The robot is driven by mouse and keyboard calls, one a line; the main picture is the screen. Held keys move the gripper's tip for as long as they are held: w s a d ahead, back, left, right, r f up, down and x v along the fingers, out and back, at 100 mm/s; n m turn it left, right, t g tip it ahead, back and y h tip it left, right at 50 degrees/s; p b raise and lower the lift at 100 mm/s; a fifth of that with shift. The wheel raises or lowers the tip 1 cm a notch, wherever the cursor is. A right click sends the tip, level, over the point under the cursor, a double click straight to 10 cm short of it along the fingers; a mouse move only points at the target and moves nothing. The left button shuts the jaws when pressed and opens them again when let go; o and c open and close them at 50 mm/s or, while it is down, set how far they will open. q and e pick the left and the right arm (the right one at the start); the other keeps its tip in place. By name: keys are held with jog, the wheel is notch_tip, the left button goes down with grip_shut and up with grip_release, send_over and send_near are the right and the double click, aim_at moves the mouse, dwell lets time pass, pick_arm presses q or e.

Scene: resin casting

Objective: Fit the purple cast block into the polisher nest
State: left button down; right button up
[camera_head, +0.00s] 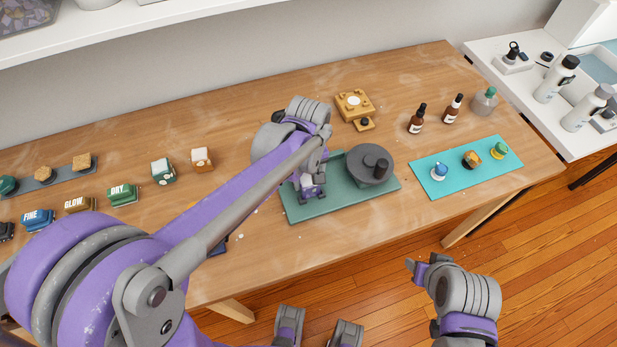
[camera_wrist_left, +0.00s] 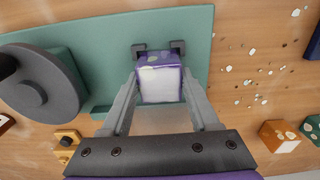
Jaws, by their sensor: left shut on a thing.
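The purple cast block (camera_wrist_left: 160,86), purple on top with a pale whitish face, sits between the fingers of my left gripper (camera_wrist_left: 158,98) in the left wrist view. The gripper is shut on it. In the head view my left gripper (camera_head: 310,184) is over the left part of the green polisher base (camera_head: 345,201). Two dark brackets of the nest (camera_wrist_left: 139,50) show just past the block, close to its far edge. I cannot tell whether the block is seated. My right gripper (camera_head: 420,268) is off the table's front edge; its jaw opening is unclear.
The polisher's grey disc (camera_head: 369,168) stands right of the left gripper. A yellow fixture (camera_head: 353,106) is behind it. A teal mat (camera_head: 463,169) with small items and brown bottles (camera_head: 416,119) are to the right. Labelled blocks (camera_head: 122,194) are left.

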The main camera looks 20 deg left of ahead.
aim_at(308, 179)
pick_arm(q)
jog(key=shift+f, duration=0.15)
jog(key=shift+c, duration=0.6)
grip_release()
jog(key=shift+r, duration=0.3)
notch_tip(308, 179, up, 12)
jog(key=p, duration=0.1)
jog(key=s+a+f+m+t, duration=0.1)
jog(key=s+a+f+m, duration=0.1)
jog(key=s, duration=0.3)
jog(key=s+a+f+m+t, duration=0.2)
jog(key=s+f, duration=0.2)
jog(key=s, duration=0.1)
jog(key=s+a+f+m+t, duration=0.2)
jog(key=s+f, duration=0.2)
jog(key=s, duration=0.1)
jog(key=shift+a+m, duration=0.3)
jog(key=shift+m, duration=0.1)
